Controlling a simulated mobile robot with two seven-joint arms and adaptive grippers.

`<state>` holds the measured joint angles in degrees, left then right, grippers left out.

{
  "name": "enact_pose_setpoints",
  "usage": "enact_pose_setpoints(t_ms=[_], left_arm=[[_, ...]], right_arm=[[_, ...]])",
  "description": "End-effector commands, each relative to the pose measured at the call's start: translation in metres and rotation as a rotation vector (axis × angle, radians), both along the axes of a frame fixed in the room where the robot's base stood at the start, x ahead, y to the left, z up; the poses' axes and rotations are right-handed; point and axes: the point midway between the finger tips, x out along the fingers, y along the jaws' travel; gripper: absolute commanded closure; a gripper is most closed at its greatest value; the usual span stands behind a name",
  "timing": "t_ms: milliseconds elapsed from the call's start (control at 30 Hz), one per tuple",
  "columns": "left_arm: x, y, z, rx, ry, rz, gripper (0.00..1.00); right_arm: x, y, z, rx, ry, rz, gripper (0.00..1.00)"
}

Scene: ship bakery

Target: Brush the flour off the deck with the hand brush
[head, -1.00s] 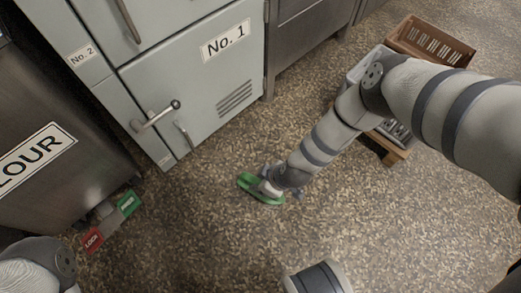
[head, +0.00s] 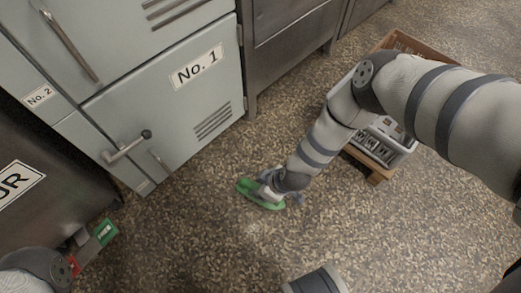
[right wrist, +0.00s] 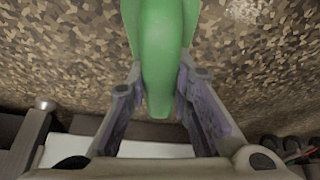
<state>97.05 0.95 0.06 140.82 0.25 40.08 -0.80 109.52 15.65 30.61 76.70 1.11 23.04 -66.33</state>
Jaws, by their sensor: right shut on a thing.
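The green hand brush (head: 262,196) is low over or on the speckled deck, in the middle of the head view. My right gripper (head: 275,182) is shut on it. In the right wrist view the brush's green handle (right wrist: 162,60) runs between the two fingers of my right gripper (right wrist: 160,100). A faint pale patch of flour (head: 253,227) lies on the deck just below the brush in the head view. A whitish patch also shows at the top of the right wrist view (right wrist: 243,10). The bristles are hidden. Part of my left arm shows at lower left, without its gripper.
The No. 1 cabinet (head: 180,95) stands at upper left, its handle sticking out. Foreground deck is open.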

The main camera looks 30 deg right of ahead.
Motion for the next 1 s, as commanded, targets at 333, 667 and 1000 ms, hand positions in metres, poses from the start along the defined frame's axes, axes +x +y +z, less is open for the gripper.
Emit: enact_pose_setpoints(t_ms=[333,667,1000], left_arm=[[0.009,-0.001,0.018,0.003,-0.05,0.005,0.6],[0.017,-0.002,0.03,0.005,-0.085,0.011,0.6],[0.018,-0.002,0.031,0.006,-0.09,0.011,0.6]], right_arm=[[0.001,-0.001,0.04,0.0,-0.009,-0.003,1.0],[-0.002,-0.002,0.064,-0.001,-0.007,-0.005,1.0],[-0.003,-0.002,0.066,-0.001,-0.005,-0.007,1.0]])
